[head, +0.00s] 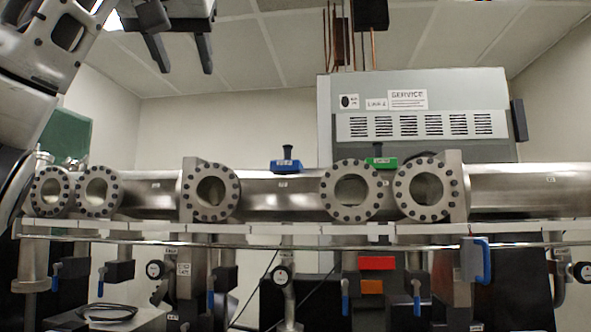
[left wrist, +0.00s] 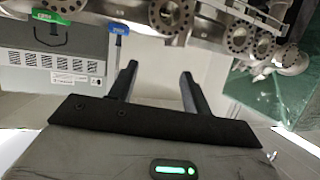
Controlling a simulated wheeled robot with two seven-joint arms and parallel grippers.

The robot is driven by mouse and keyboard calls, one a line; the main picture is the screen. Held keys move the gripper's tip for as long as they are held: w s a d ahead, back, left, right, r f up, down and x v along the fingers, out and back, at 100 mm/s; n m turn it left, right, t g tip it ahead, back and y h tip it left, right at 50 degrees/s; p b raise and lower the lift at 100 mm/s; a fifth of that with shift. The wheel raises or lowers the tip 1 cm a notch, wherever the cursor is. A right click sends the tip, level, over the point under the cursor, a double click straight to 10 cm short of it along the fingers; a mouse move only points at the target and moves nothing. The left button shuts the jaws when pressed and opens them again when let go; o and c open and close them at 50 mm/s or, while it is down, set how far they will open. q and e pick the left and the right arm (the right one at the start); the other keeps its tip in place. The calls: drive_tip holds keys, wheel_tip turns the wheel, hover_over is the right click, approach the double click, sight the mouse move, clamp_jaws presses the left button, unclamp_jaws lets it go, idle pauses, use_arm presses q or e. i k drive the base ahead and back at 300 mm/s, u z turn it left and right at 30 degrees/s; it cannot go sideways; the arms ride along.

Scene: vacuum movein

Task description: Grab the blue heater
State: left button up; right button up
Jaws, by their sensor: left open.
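The blue heater (head: 287,167) is a small blue block with a black upright handle on top. It sits on the steel vacuum tube (head: 270,190), near the middle of the head view. It also shows in the left wrist view (left wrist: 119,28), where the scene appears upside down. My left gripper (head: 181,70) is open and empty, at the top left of the head view, above and to the left of the blue heater and apart from it. Its two dark fingers also show in the left wrist view (left wrist: 159,67). My right gripper is not in view.
A green block (head: 381,162) of similar shape sits on the tube to the right. A grey service cabinet (head: 413,120) stands behind. Round flanged ports (head: 211,165) line the tube. Blue-handled valves (head: 346,296) hang below the rail. The space above the tube at the left is free.

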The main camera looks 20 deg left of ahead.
sight(287, 164)
drive_tip(key=i, duration=1.25)
